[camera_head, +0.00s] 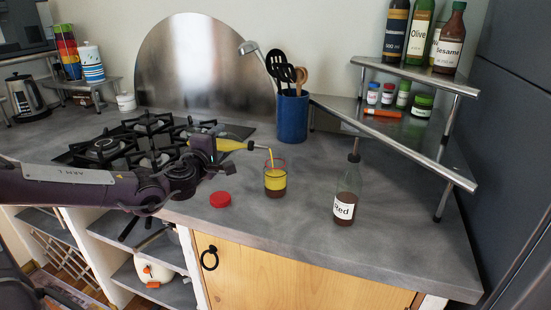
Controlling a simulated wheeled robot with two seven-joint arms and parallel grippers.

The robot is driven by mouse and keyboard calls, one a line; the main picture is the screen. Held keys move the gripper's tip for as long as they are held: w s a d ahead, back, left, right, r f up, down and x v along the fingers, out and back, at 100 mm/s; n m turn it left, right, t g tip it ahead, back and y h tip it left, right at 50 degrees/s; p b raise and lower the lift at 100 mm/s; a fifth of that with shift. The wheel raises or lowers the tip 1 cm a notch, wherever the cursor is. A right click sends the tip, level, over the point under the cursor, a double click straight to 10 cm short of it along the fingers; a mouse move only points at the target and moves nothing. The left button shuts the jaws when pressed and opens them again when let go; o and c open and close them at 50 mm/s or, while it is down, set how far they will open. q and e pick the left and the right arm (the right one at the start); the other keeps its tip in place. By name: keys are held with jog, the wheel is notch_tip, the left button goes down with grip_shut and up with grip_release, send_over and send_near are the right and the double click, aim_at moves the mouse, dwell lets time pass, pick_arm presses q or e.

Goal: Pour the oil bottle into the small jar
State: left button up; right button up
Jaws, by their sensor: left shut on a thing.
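My left gripper (214,142) is shut on the oil bottle (231,145), which holds yellow liquid. The bottle is tilted over nearly flat, with its neck pointing right towards the small jar (275,181). A thin yellow stream falls from the spout into the jar's open top. The small jar is clear glass and stands upright on the counter, with a dark reddish layer at the bottom and a yellow layer above it. The gripper hides part of the bottle. My right gripper is not in view.
A red lid (220,199) lies left of the jar. A bottle labelled Red (345,207) stands to its right. A blue utensil pot (292,117) stands behind, with a gas hob (140,141) at left. A metal corner shelf (395,137) is at right. The front right counter is clear.

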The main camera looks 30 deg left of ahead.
pick_arm(q)
jog(key=shift+r, duration=0.35)
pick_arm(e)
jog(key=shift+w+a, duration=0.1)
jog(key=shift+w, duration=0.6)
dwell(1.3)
